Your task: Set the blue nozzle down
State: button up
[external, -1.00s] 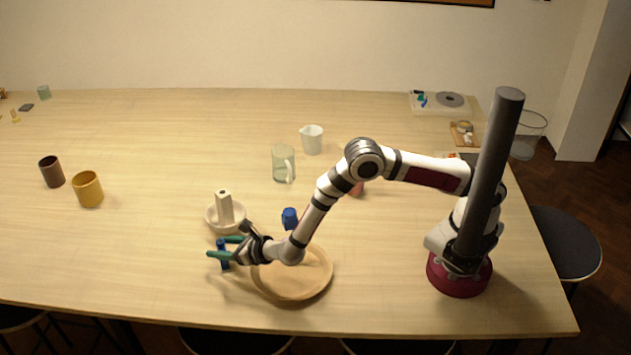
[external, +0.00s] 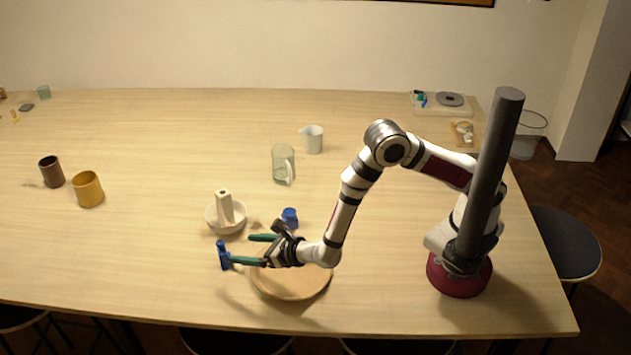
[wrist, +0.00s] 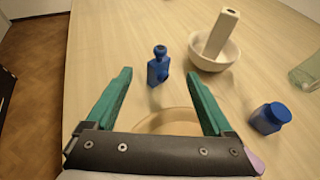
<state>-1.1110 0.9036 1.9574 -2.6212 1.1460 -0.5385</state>
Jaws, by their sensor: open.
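The blue nozzle (external: 222,254), a small blue piece with a narrow neck and round top, stands upright on the table left of the round wooden plate. It also shows in the wrist view (wrist: 157,72), beyond and between the fingertips. My gripper (external: 241,249) has green fingers, spread open and empty. It is above the plate, pointing toward the nozzle. In the wrist view, clear table shows between the fingers and the nozzle stands apart from them.
The wooden plate (external: 291,294) lies under my wrist. A white bowl (external: 225,229) with a pestle-like block stands behind the nozzle. A short blue jar (external: 290,217) is behind the plate. The table left of the nozzle is clear.

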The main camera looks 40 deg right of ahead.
jog(key=w+d+r+m+t+h, duration=0.1)
jog(key=w+d+r+m+h, duration=0.2)
jog(key=d, duration=0.4)
jog(key=w+d+r+m+h, duration=0.2)
jog(key=d+r+m+h, duration=0.1)
jog(key=d+r+m, duration=0.3)
jog(key=s+d+r+m+g+h, duration=0.15)
jog(key=d+m, duration=0.25)
jog(key=d, duration=0.4)
jog(key=s+d+r+m+g+h, duration=0.1)
jog(key=d+r+m+g+h, duration=0.15)
jog(key=d+m, duration=0.35)
jog(key=s+d+r+m+g+h, duration=0.1)
jog(key=s+d+m+g+h, duration=0.15)
jog(key=d, duration=0.65)
jog(key=s+d+m+g+y, duration=0.1)
jog(key=s+d+m+g, duration=0.3)
jog(key=s+m, duration=0.4)
jog(key=s+d+m+g+y, duration=0.2)
jog(key=s+d+m+g, duration=0.2)
jog(key=s+m, duration=0.4)
jog(key=s+a+m+y, duration=0.6)
jog(key=a+m, duration=0.1)
jog(key=m, duration=0.1)
jog(key=shift+s+a+r+t, duration=0.15)
jog(key=shift+s+a+t, duration=0.1)
jog(key=shift+t, duration=0.1)
jog(key=shift+m, duration=0.25)
